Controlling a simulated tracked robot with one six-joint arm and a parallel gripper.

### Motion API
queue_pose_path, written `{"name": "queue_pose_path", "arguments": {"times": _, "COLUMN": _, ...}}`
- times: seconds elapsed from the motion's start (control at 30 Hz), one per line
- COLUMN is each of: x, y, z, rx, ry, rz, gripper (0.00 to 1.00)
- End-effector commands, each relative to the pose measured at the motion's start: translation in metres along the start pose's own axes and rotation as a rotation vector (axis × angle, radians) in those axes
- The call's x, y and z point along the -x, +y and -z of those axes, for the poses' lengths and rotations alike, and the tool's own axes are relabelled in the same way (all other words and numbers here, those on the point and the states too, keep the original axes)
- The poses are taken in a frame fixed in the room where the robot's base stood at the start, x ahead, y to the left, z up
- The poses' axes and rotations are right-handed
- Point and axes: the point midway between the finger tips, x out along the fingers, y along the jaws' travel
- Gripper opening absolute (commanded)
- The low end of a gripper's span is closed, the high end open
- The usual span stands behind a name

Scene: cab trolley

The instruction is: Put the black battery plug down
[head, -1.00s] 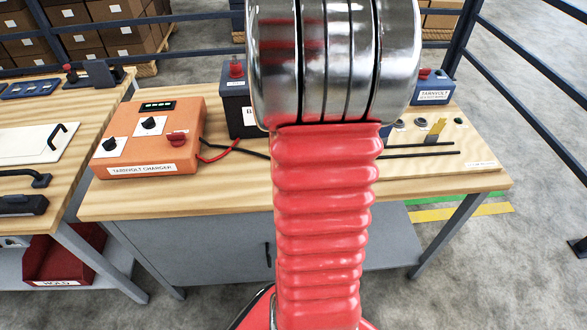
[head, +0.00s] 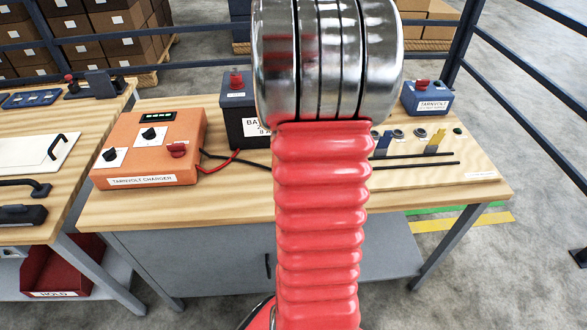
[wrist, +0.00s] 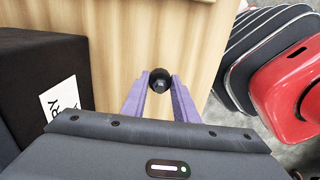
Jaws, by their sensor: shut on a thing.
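The black battery plug (wrist: 160,77) shows in the wrist view as a small round dark piece between the purple fingertips of my gripper (wrist: 160,88). My gripper is shut on it, over pale wood of the bench. How high it is above the wood I cannot tell. In the head view my red arm hides the gripper and the plug. The dark battery (head: 243,112) stands upright on the bench, with a red terminal on top. In the wrist view the battery (wrist: 22,85) is left of my gripper, apart from it.
An orange charger (head: 128,158) sits left on the bench (head: 230,206), with red and black leads running right. A pale board (head: 470,160) with thin black rods and a blue supply box (head: 427,99) is at the right. Dark railings stand behind. The bench's front strip is clear.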

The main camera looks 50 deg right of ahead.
Motion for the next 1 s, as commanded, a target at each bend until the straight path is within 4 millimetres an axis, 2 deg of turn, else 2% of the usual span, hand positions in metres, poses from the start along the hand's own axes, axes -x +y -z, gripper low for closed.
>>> {"name": "queue_pose_path", "arguments": {"times": 0.3, "x": -0.002, "y": 0.000, "z": 0.000, "rx": 0.001, "ry": 0.000, "rz": 0.000, "gripper": 0.00}}
{"name": "queue_pose_path", "arguments": {"times": 0.63, "x": -0.036, "y": -0.001, "z": 0.001, "rx": 0.001, "ry": 0.000, "rz": 0.001, "gripper": 0.00}}
{"name": "queue_pose_path", "arguments": {"times": 1.0, "x": -0.039, "y": 0.000, "z": 0.001, "rx": 0.001, "ry": 0.000, "rz": 0.000, "gripper": 0.00}}
